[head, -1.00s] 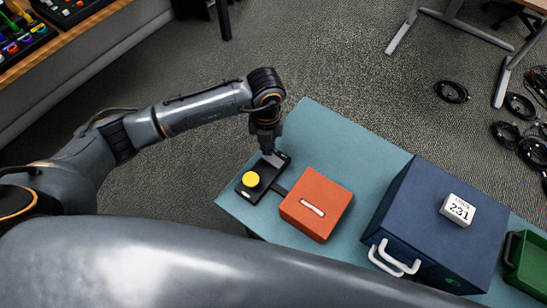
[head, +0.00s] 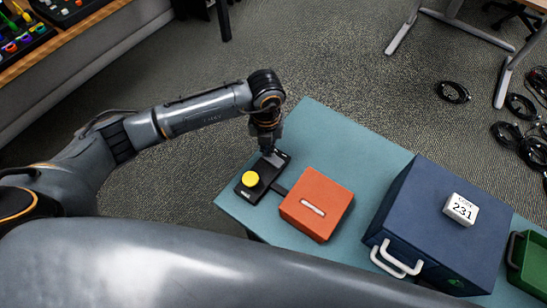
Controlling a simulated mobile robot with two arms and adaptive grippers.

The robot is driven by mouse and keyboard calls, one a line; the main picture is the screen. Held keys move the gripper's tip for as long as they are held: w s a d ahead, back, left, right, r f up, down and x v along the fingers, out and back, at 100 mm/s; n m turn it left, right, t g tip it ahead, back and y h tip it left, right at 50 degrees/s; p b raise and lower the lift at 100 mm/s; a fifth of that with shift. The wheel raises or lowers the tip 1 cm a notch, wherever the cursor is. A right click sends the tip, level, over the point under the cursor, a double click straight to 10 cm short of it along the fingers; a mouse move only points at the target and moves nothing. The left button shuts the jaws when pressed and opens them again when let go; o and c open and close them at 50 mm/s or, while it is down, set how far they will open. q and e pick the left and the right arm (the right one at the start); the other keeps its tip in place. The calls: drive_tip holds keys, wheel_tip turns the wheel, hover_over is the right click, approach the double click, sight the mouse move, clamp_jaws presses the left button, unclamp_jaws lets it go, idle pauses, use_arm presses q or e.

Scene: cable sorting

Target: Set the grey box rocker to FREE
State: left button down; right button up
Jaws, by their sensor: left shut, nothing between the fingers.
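A dark grey, almost black box (head: 268,178) with a round yellow button (head: 250,179) lies on the teal table, at its left end. My left gripper (head: 267,150) is shut and empty, pointing down at the far end of this box. Its fingertips are at or just above the box top; I cannot tell if they touch. The rocker and its position are not readable, as the gripper covers that end. A small white mark shows on the near end of the box. My right gripper is not in view.
An orange box (head: 316,204) with a white slot sits just right of the dark box. A blue case (head: 426,215) with white handles carries a white block (head: 460,209) reading 231. A green bin (head: 529,262) is at the right. The teal table (head: 340,145) is bare behind the orange box.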

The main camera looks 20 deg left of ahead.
use_arm(q)
drive_tip(key=shift+f+b, duration=0.35)
drive_tip(key=shift+f, duration=0.1)
drive_tip(key=shift+r+p, duration=2.55)
drive_tip(key=shift+r, duration=1)
